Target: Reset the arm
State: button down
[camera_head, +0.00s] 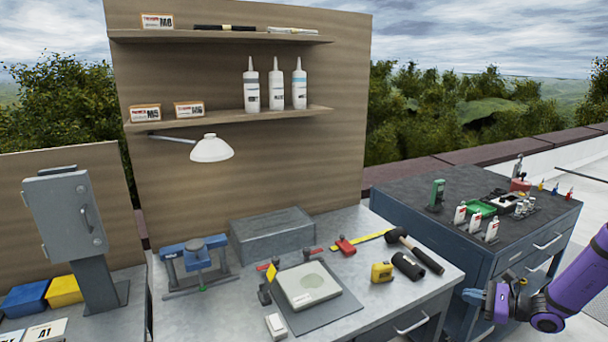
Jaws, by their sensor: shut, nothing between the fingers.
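My gripper (476,296) is at the lower right of the head view, at the end of my purple arm. Its blue fingers point left and are shut, with nothing held. It is in the air in front of the dark cabinet (477,262), right of the grey workbench (386,309). The arm is bent at the wrist and runs up to the right edge of the picture, where the rest of it is out of view.
The workbench holds a blue vise (196,258), a grey box (272,234), a light square plate (307,287), a yellow tape measure (381,271) and a black mallet (415,250). Small bottles and a green tray (480,208) stand on the cabinet. A grey metal box (65,213) stands left.

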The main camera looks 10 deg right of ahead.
jog(key=s+a+r+n+g+h, duration=0.25)
jog(key=a+r+n, duration=0.3)
jog(key=r, duration=0.35)
jog(key=s+a+r+n+g+h, duration=0.1)
jog(key=s+a+r+n+g, duration=0.25)
jog(key=a+r, duration=0.4)
jog(key=s+a+r+n+g+h, duration=0.15)
jog(key=a+r+n+g, duration=0.3)
jog(key=r, duration=0.55)
jog(key=s+a+r+n+t+h, duration=0.2)
jog(key=s+r+n+h, duration=0.1)
jog(key=s+r, duration=0.4)
jog(key=s+a+r+n+t+h, duration=0.3)
jog(key=s+r+n, duration=0.3)
jog(key=s, duration=0.7)
jog(key=shift+s+a+r+h, duration=0.2)
jog(key=shift+r+h, duration=0.3)
jog(key=shift+h, duration=0.1)
